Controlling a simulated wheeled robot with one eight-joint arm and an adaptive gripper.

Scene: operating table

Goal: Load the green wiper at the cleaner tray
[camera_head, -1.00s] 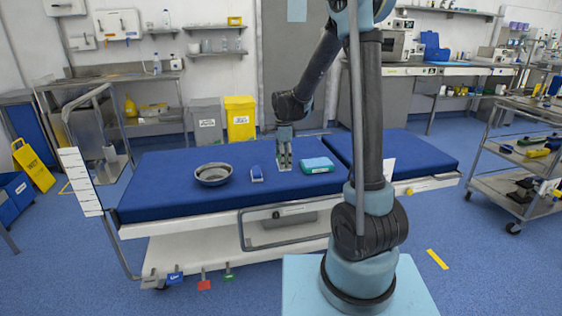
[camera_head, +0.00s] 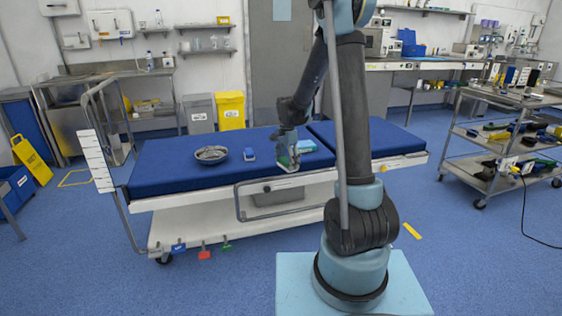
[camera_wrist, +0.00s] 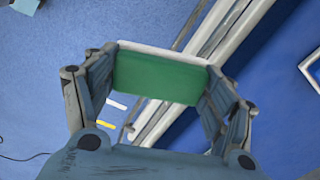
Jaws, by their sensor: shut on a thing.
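The green wiper (camera_wrist: 160,72), a green block with a pale edge, is held between the two fingers of my gripper (camera_wrist: 158,85) in the wrist view. The fingers press on its left and right ends. In the head view my gripper (camera_head: 288,157) is over the front part of the blue-topped operating table (camera_head: 180,175), and the wiper is small and partly hidden by the fingers. I cannot tell which thing is the cleaner tray.
A grey bowl (camera_head: 211,154), a small blue item (camera_head: 249,154) and a teal pack (camera_head: 306,146) lie on the table. A metal cart (camera_head: 490,182) with several tools on its shelves stands at the right.

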